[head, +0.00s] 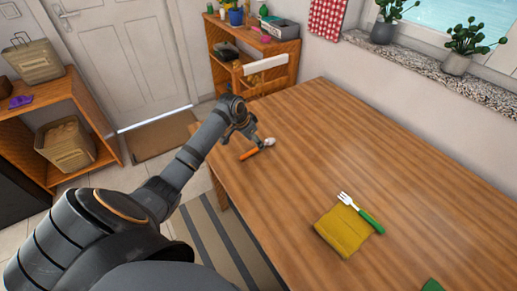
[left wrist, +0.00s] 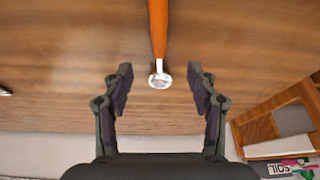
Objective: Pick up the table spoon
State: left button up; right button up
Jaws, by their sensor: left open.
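The table spoon (head: 250,154) has an orange handle and a silver bowl, and lies on the wooden table near its far left edge. My left gripper (head: 241,134) is over that edge beside the spoon. In the left wrist view the spoon (left wrist: 159,35) points its bowl towards me, and the bowl sits between the two fingertips of my left gripper (left wrist: 159,72). The fingers are wide apart, with a gap on both sides of the bowl. The far end of the handle is cut off by the top of that view. My right gripper is not in view.
A green thing (head: 432,286) shows at the bottom edge. A wooden shelf (head: 225,62) stands beyond the table. The table between spoon and cloth is clear.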

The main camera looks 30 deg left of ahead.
pick_arm(q)
jog(key=x, duration=0.3)
jog(key=shift+w+f, duration=0.15)
jog(key=shift+f, duration=0.15)
jog(key=c, duration=1.2)
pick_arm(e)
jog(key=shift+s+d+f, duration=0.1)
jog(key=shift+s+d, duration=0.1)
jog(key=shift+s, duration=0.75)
pick_arm(q)
notch_tip(320, 180, up, 3)
jog(key=shift+f, duration=0.2)
jog(key=s+d+r, duration=0.2)
jog(key=s+r, duration=0.1)
jog(key=s, duration=0.1)
jog(key=s+d+r, duration=0.3)
jog(key=s+r, duration=0.1)
jog(key=s+d+r, duration=0.2)
jog(key=s+r, duration=0.1)
jog(key=s, duration=0.1)
jog(key=shift+d+r, duration=0.25)
jog(key=shift+d, duration=0.1)
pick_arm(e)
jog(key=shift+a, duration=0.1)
